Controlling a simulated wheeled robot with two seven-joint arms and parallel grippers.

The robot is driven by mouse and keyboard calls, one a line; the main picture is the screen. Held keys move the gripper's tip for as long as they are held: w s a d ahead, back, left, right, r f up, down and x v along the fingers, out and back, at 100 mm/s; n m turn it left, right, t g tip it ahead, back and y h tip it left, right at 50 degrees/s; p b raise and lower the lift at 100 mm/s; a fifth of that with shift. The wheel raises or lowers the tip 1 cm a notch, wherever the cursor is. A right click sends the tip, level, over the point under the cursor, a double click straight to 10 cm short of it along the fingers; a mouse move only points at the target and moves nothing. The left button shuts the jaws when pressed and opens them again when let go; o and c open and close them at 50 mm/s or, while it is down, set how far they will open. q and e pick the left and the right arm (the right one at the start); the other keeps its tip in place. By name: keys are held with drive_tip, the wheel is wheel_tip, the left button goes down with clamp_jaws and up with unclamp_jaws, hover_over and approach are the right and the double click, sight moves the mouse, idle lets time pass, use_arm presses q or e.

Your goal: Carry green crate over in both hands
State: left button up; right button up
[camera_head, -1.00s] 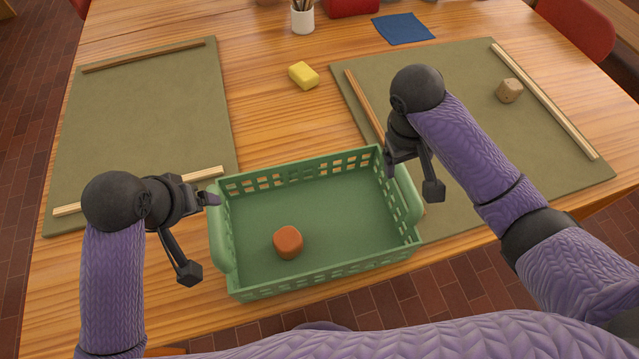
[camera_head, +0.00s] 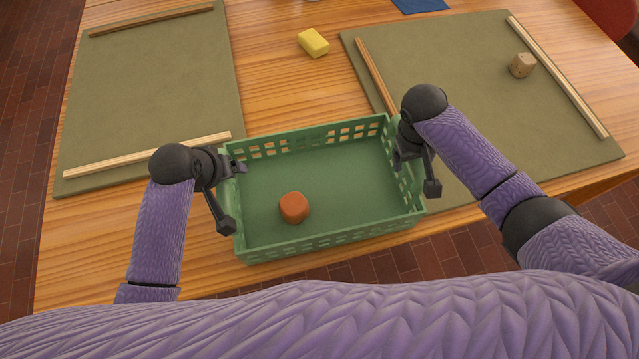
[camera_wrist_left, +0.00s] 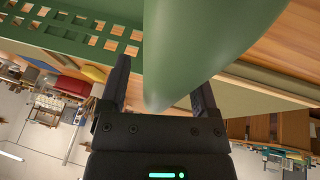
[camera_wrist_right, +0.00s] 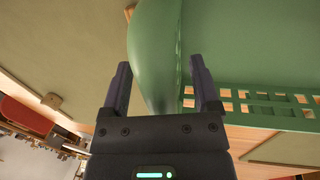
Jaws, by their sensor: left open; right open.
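The green crate (camera_head: 335,232) stands on the wooden table near its front edge, with a reddish-brown block (camera_head: 294,207) inside on its floor. My left gripper (camera_head: 238,168) is at the crate's left end. In the left wrist view its open fingers (camera_wrist_left: 160,90) have the rounded green handle (camera_wrist_left: 190,50) between them. My right gripper (camera_head: 401,158) is at the crate's right end. In the right wrist view its open fingers (camera_wrist_right: 160,85) stand on both sides of the other handle (camera_wrist_right: 152,50). Whether the fingers touch the handles cannot be told.
An olive mat (camera_head: 150,80) with wooden strips lies at the left. Another mat (camera_head: 460,80) at the right holds a tan block (camera_head: 522,65). A yellow block (camera_head: 313,42) lies on bare table between them. A blue cloth (camera_head: 420,4) is at the back.

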use_arm(q)
drive_tip(key=shift+w+f, duration=0.1)
drive_tip(key=shift+f, duration=0.05)
use_arm(e)
drive_tip(key=shift+f, duration=0.2)
use_arm(q)
drive_tip(key=shift+c, duration=0.2)
use_arm(e)
drive_tip(key=shift+c, duration=0.2)
use_arm(q)
clamp_jaws()
use_arm(e)
clamp_jaws()
drive_tip(key=shift+r, duration=0.1)
